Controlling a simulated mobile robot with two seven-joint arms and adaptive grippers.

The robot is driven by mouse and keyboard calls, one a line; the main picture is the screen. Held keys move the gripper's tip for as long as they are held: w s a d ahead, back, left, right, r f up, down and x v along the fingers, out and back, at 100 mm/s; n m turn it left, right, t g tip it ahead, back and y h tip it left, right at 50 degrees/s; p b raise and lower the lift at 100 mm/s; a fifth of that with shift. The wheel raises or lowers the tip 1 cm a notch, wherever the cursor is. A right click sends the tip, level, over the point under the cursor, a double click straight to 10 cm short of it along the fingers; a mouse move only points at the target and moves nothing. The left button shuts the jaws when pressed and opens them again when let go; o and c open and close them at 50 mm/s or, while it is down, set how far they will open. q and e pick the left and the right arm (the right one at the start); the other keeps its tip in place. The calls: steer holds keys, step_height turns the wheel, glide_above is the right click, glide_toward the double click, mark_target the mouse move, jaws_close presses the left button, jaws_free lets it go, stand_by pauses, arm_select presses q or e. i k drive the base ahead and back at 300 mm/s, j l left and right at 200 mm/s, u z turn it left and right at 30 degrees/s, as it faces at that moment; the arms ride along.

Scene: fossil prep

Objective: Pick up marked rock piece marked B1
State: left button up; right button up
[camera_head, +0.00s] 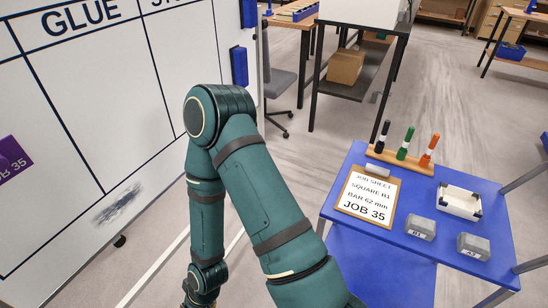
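The grey rock piece marked B1 (421,228) sits on the blue cart top (370,237) at the right, label facing the near side. A second grey piece (473,247), with a label I cannot read surely, sits to its right, apart from it. A job sheet on a clipboard (369,198) lies left of B1 and reads "SQUARE B1", "BAR 62 mm", "JOB 35". One of my green arms bends in the middle of the view, its forearm hanging down to the bottom edge, well left of B1. Neither gripper's fingers show.
A wooden rack (402,160) with black, green and orange markers stands at the cart's far edge. A white tray (459,201) with dark corners stands behind the rock pieces. A whiteboard (110,120) fills the left. A dark shelf unit (365,75) stands behind.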

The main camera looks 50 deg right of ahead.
mark_target(423, 228)
steer(key=k+j+z, duration=0.1)
steer(key=z, duration=3)
